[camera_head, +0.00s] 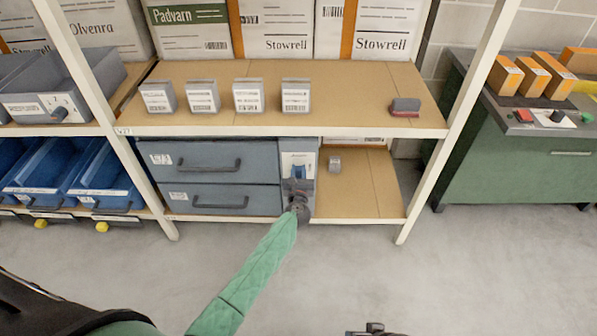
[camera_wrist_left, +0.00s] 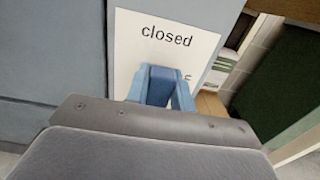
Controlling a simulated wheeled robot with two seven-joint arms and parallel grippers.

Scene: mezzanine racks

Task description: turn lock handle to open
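The blue lock handle (camera_head: 299,171) is on a white plate (camera_head: 298,158) at the right end of the grey drawer unit. The handle also shows in the left wrist view (camera_wrist_left: 158,84), in front of the plate, whose printed word reads "closed" (camera_wrist_left: 166,35). My left gripper (camera_head: 298,187) is right at the handle's lower end in the head view. Its grey body fills the bottom of the wrist view. A small dark part of my right gripper (camera_head: 374,328) shows at the bottom edge.
Two grey drawers (camera_head: 222,163) with dark handles lie left of the lock. Several small boxes (camera_head: 248,97) stand on the shelf above. Rack posts (camera_head: 465,110) flank the bay; the floor in front is clear.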

